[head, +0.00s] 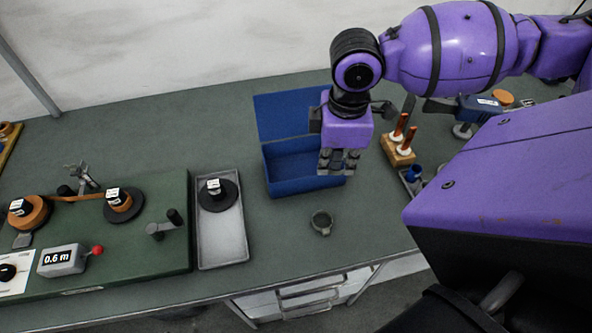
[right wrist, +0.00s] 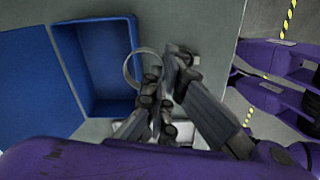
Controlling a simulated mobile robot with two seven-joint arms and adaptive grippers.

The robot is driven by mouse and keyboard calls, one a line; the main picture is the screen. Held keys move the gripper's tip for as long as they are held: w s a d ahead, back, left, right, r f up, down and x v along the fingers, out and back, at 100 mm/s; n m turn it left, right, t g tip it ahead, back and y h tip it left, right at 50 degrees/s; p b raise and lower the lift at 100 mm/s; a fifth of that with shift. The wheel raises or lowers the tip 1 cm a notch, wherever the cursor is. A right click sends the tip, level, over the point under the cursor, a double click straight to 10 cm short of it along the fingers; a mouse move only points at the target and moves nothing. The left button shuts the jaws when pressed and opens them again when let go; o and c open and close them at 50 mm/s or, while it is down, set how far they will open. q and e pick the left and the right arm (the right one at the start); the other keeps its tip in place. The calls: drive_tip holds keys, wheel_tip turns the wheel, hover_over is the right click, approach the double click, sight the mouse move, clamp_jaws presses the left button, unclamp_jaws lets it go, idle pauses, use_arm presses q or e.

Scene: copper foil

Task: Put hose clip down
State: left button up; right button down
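My left gripper is out of view.
A grey tray (head: 222,245) with a dark spool (head: 217,195) is to the left. A wooden block (head: 398,152) with copper-coloured rods stands right.

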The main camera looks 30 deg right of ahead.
drive_tip(key=w+a+f, duration=0.2)
drive_tip(key=w, duration=0.1)
drive_tip(key=w+a+f, duration=0.1)
drive_tip(key=w+f, duration=0.2)
drive_tip(key=w, duration=0.1)
drive_tip(key=w+a+f+b, duration=0.1)
drive_tip(key=w+a+f, duration=0.1)
drive_tip(key=w+f, duration=0.1)
drive_tip(key=shift+w+a+f, duration=0.2)
drive_tip(key=shift+a, duration=0.15)
drive_tip(key=shift+w+f, duration=0.15)
drive_tip(key=shift+f, duration=0.05)
drive_tip(key=shift+w+a+f, duration=0.1)
drive_tip(key=shift+f, duration=0.8)
drive_tip(key=shift+w+a+f, duration=0.1)
drive_tip(key=shift+f, duration=0.8)
drive_tip(key=shift+f, duration=0.15)
drive_tip(key=c, duration=2)
unclamp_jaws()
wheel_tip(320, 180, up, 12)
drive_tip(key=shift+r, duration=0.2)
